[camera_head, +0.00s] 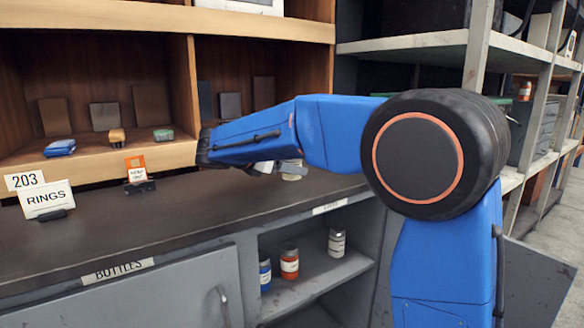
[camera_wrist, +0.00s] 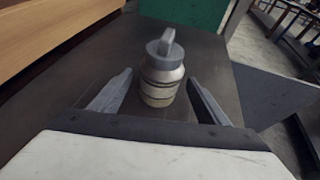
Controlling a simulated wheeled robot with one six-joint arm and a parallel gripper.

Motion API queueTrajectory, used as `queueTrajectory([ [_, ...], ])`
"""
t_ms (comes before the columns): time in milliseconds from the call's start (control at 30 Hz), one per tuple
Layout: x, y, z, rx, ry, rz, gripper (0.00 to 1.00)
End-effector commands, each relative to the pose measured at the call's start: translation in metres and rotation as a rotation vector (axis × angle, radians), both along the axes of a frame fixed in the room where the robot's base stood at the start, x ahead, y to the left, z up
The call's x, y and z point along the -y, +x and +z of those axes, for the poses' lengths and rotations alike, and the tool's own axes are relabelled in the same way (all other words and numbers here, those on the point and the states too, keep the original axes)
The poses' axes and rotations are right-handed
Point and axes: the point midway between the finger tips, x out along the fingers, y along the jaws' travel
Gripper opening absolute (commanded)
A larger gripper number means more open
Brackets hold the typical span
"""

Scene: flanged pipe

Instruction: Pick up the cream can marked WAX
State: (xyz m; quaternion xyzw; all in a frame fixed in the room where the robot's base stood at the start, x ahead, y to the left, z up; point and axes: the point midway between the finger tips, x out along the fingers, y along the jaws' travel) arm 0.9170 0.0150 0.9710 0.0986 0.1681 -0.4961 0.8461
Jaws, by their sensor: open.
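A cream can (camera_wrist: 160,88) with a grey lid and a raised grey knob stands upright on the dark counter in the wrist view. No WAX lettering can be read on it. In the head view its lower part (camera_head: 292,176) shows just beyond my gripper (camera_head: 276,165), with the rest hidden by the gripper. In the wrist view my gripper (camera_wrist: 160,78) is open, with one finger left of the can and one right of it. Gaps show on both sides, so the fingers appear not to touch it.
A wooden shelf unit (camera_head: 95,160) stands behind the counter (camera_head: 150,222), holding small blue, orange and green items. The RINGS sign (camera_head: 46,199) stands at left. Several jars, including an orange one (camera_head: 289,263), sit in the open cabinet below. Metal shelving (camera_head: 420,42) is at right.

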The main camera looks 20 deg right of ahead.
Motion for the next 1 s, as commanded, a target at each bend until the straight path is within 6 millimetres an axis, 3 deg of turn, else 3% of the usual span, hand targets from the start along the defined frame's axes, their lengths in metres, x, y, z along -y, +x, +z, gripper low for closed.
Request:
queueTrajectory([
  [133, 0.017, 0.009, -0.007, -0.001, 0.0, -0.002, 0.69],
  [400, 0.02, 0.012, -0.009, -0.001, 0.001, 0.001, 0.69],
  [433, 0.02, 0.012, -0.009, -0.001, 0.001, 0.001, 0.67],
  [567, 0.02, 0.012, -0.009, 0.0, 0.001, 0.001, 0.36],
  [600, 0.02, 0.012, -0.009, -0.001, 0.001, 0.001, 0.35],
  [1000, 0.02, 0.012, -0.001, 0.001, 0.001, 0.001, 0.35],
])
